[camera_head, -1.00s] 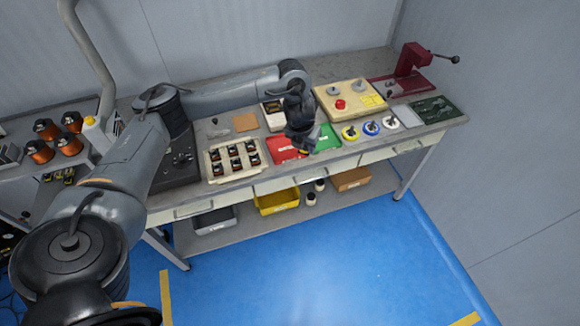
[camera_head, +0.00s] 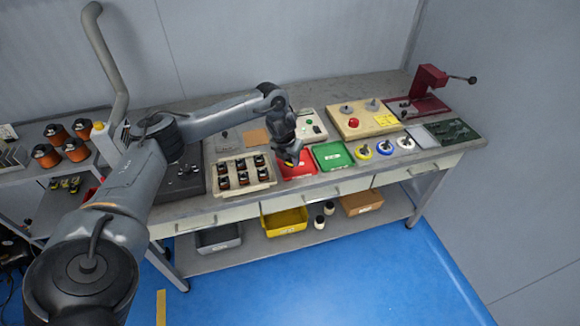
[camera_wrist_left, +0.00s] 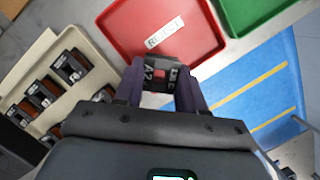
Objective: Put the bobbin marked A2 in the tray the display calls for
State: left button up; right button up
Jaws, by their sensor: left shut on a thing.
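My left gripper (camera_head: 291,160) is over the red tray (camera_head: 308,170) in the head view. The left wrist view shows its fingers (camera_wrist_left: 160,85) shut on a dark bobbin (camera_wrist_left: 154,70) with A2 on its face. There the bobbin overlaps the near edge of the red tray (camera_wrist_left: 130,32), labelled REJECT. The bobbin's height above the tray is hard to tell. The green tray (camera_head: 332,156) lies right of the red one; its label is too small to read. A white unit (camera_head: 313,124) with a green button stands behind; I cannot read any display. My right gripper is out of view.
A cream rack (camera_head: 243,188) with several bobbins stands left of the red tray. Yellow, blue and white spools (camera_head: 384,148) sit right of the green tray.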

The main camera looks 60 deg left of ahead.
aim_at(289, 161)
pick_arm(q)
notch_tip(289, 161, down, 3)
jog(key=shift+f+b, duration=0.15)
jog(key=shift+b, duration=0.25)
jog(key=shift+f, duration=0.25)
jog(key=o, duration=0.8)
jog(key=shift+f, duration=0.15)
jog(key=shift+o, duration=0.2)
